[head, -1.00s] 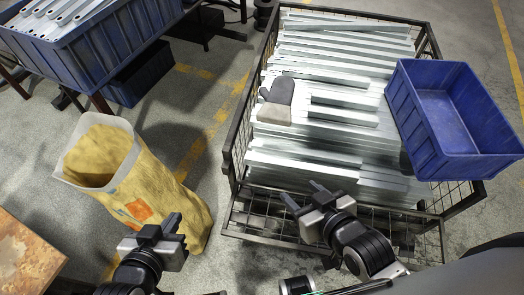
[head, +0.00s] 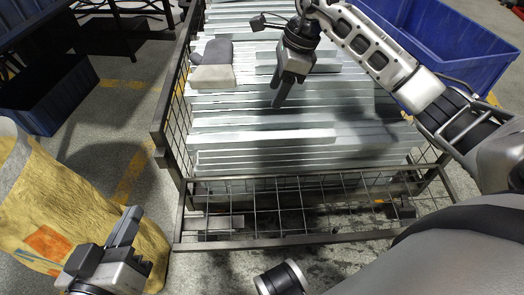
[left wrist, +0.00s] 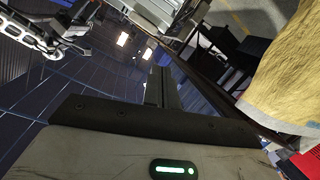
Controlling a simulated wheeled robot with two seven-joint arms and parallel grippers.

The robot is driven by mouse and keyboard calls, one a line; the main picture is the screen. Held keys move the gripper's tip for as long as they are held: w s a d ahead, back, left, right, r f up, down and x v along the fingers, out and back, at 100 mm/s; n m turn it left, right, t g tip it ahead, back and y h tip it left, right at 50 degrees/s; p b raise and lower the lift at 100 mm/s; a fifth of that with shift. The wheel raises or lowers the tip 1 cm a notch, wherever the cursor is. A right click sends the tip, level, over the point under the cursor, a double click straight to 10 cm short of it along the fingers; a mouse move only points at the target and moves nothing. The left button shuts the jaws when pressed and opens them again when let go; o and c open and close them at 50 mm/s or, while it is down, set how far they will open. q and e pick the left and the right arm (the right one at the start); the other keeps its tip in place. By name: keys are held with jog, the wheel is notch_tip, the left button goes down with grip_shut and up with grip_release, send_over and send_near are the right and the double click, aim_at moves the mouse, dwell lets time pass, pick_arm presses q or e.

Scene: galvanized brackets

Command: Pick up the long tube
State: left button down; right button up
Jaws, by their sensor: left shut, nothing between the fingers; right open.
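Several long galvanized tubes or bars (head: 235,140) lie side by side, stacked in a wire-mesh crate. I cannot tell which one is the long tube. A shorter piece (head: 330,68) lies on top, partly behind my right gripper. My right gripper (head: 278,98) points down over the middle of the stack, open, with no tube visibly held; whether its tips touch the bars is unclear. My left gripper (head: 125,228) is shut and empty, left of the crate and beside the yellow sack. Its fingers also show in the left wrist view (left wrist: 161,88).
The crate's dark frame (head: 270,242) rises around the bars. A grey glove (head: 213,62) lies on the stack at left. A yellow sack (head: 45,195) stands at left; blue bins are at the right (head: 455,45) and far left (head: 50,95).

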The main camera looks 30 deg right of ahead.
jog(key=b, duration=0.4)
send_over(262, 135)
jog(key=d, duration=0.1)
jog(key=shift+h, duration=0.4)
jog(key=f, duration=0.7)
jog(key=s+f, duration=0.1)
jog(key=f, duration=0.2)
jog(key=shift+d+f, duration=0.15)
jog(key=shift+f, duration=0.15)
jog(key=b+x, duration=0.2)
jog(key=x, duration=0.2)
jog(key=shift+f, duration=0.2)
jog(key=shift+w+f, duration=0.1)
jog(key=shift+f, duration=0.05)
pick_arm(q)
notch_tip(262, 135, up, 6)
jog(key=w+m+t+h, duration=0.1)
jog(key=w+t+h, duration=0.1)
jog(key=t, duration=0.2)
jog(key=shift+w+f+m+h, duration=0.15)
jog(key=shift+m+h, duration=0.15)
jog(key=shift+m, duration=0.1)
pick_arm(e)
jog(key=shift+c, duration=0.3)
jog(key=c, duration=1)
grip_shut()
